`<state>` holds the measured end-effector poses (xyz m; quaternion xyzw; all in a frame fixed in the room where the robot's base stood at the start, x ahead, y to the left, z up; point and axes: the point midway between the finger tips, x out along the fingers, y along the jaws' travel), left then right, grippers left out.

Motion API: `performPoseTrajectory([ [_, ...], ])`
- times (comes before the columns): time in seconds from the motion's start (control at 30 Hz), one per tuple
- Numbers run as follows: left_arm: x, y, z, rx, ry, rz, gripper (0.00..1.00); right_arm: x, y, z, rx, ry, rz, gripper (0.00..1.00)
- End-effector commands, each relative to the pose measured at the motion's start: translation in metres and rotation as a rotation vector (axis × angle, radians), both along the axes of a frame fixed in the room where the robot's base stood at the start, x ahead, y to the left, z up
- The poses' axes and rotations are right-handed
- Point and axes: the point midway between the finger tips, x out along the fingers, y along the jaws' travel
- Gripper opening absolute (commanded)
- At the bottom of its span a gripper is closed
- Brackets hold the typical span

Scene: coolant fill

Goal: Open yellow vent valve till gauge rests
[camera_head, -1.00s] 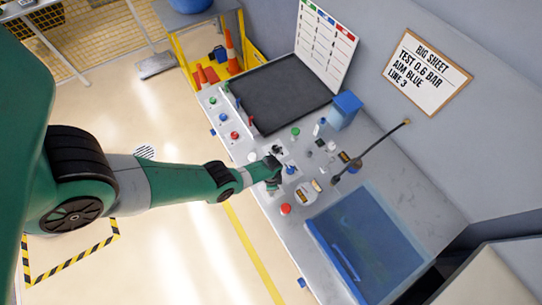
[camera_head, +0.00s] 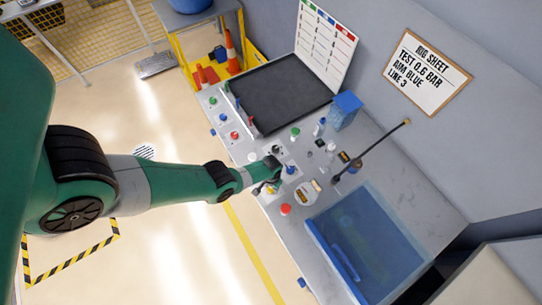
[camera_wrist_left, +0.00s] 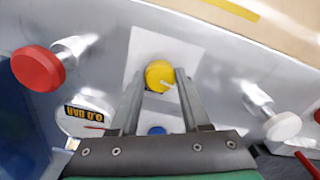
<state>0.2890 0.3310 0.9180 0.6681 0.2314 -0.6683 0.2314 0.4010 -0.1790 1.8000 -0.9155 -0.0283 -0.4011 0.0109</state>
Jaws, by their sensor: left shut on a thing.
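The yellow vent valve knob (camera_wrist_left: 158,74) shows in the left wrist view, round, with a pale pointer mark, on a white plate (camera_wrist_left: 150,43). My left gripper (camera_wrist_left: 160,80) has one finger on each side of the knob and is shut on it. In the head view my left gripper (camera_head: 268,186) is at the bench's front edge and hides the knob. The gauge (camera_wrist_left: 88,118) sits beside the knob, with a red needle and a display that seems to read 0.0 BAR. The gauge also shows in the head view (camera_head: 306,193). My right gripper is not in view.
A red knob (camera_wrist_left: 38,67) and a white knob (camera_wrist_left: 283,126) stand on either side of the yellow one. A blue knob (camera_wrist_left: 157,130) is partly hidden behind my gripper.

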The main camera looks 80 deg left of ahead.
Motion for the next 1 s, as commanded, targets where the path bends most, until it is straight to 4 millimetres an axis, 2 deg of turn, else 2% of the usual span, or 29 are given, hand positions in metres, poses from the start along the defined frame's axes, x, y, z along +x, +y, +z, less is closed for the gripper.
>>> performPoseTrajectory([
  [0.3,-0.0002,0.0001,-0.0008,0.001,-0.001,0.115,0.0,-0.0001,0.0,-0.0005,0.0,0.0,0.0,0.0],
  [0.8,-0.0003,0.0002,-0.0009,0.001,-0.001,0.133,0.0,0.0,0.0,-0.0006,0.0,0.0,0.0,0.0],
  [0.83,-0.0003,0.0002,-0.0009,0.001,-0.001,0.132,0.52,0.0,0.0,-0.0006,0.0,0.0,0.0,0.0],
  [0.97,-0.0002,0.0001,-0.0007,0.001,-0.001,0.132,0.75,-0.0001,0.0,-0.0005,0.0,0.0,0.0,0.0],
  [1.0,-0.0002,0.0001,-0.0006,0.001,-0.001,0.132,0.77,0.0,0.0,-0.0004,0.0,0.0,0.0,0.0],
])
